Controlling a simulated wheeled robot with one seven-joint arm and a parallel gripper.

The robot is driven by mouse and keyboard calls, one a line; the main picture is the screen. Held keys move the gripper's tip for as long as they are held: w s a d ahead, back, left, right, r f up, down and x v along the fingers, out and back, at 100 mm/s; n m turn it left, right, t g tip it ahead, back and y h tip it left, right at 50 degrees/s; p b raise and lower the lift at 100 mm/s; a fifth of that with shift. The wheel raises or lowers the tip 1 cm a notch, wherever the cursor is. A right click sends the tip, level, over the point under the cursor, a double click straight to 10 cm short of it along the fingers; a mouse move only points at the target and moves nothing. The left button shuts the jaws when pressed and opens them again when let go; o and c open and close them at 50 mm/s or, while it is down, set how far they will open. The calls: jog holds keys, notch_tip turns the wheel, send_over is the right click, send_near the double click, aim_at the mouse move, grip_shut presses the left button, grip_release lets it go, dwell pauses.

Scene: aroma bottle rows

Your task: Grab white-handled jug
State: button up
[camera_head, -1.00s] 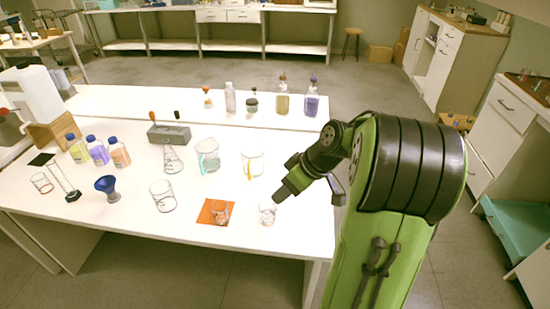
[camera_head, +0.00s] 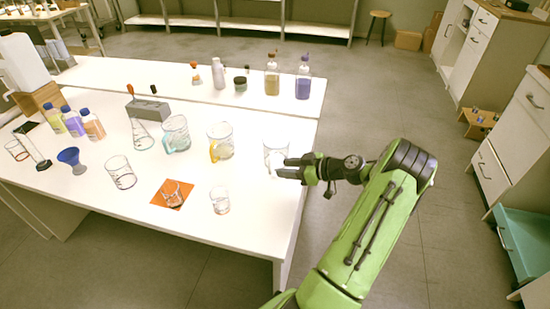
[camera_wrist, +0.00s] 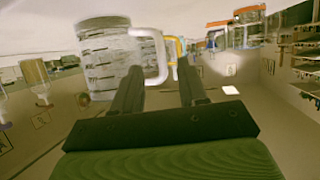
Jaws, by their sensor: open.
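The white-handled jug (camera_head: 275,148) is clear glass with dark markings and stands upright near the right edge of the white table. It also shows large at the left of the wrist view (camera_wrist: 103,62), its white handle (camera_wrist: 160,55) pointing right. My gripper (camera_head: 281,167) is open at the jug's handle side, in front of part of it in the head view. In the wrist view the handle's upright bar appears between my two fingers (camera_wrist: 160,72). I cannot tell whether the fingers touch it.
A yellow-handled jug (camera_head: 221,140) and a teal-handled jug (camera_head: 176,133) stand to the left. A small beaker (camera_head: 219,200) stands nearer the front, beside a beaker on an orange mat (camera_head: 161,200). Several bottles, including a purple one (camera_head: 303,84), stand behind on the raised shelf.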

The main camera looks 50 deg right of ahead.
aim_at(270, 172)
jog(key=b+x, duration=0.1)
jog(key=x, duration=0.6)
jog(key=shift+r, duration=0.1)
jog(key=shift+s, duration=0.1)
grip_shut()
jog(key=shift+r, duration=0.1)
